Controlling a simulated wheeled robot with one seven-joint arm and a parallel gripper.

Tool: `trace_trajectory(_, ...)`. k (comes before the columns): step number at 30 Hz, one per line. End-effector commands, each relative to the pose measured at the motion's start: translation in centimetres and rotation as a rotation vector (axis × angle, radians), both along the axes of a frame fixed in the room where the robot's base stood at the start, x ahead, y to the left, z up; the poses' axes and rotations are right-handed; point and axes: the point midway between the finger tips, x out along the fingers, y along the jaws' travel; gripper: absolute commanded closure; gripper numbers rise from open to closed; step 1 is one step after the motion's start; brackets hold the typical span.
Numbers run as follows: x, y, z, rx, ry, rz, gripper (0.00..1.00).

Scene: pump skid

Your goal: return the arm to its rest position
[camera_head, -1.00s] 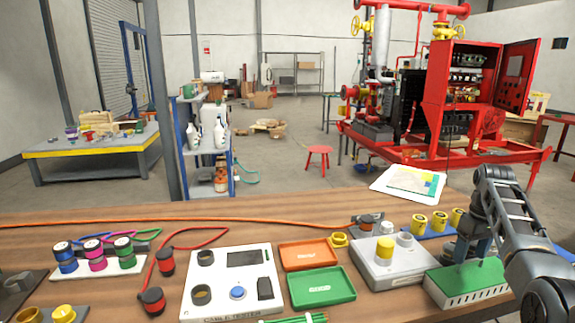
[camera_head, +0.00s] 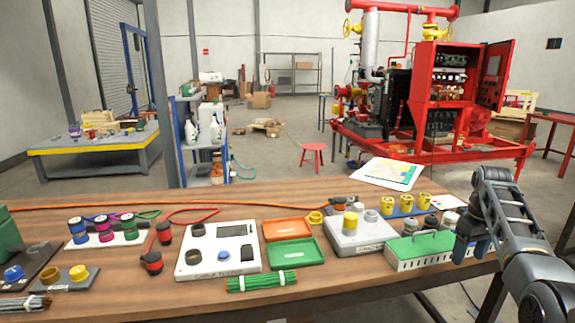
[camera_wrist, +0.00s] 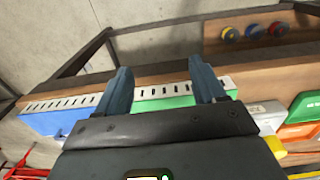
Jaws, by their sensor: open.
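My arm rises at the right of the head view, bent at the elbow, with my gripper (camera_head: 466,240) hanging at the bench's right part. In the wrist view my gripper (camera_wrist: 165,88) has its two blue-grey fingers spread apart with nothing between them. In the head view the green-topped white box (camera_head: 412,262) stands just left of my gripper. Whether the fingers touch anything cannot be told.
The wooden bench (camera_head: 330,295) carries a cable tester (camera_head: 216,266), an orange tray (camera_head: 288,228), a green tray (camera_head: 292,252), a bundle of green cables (camera_head: 262,282) and a grey box with a yellow cap (camera_head: 360,238). A red pump skid (camera_head: 430,100) stands beyond.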

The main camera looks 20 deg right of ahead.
Motion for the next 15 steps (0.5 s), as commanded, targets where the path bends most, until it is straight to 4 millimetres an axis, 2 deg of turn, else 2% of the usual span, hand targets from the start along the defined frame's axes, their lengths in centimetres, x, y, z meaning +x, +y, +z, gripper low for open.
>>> trace_trajectory(8,0.6,2.1,-3.2,-0.026,-0.029,0.011,0.31)
trace_trajectory(15,1.0,5.1,-7.3,-0.062,-0.074,0.023,0.31)
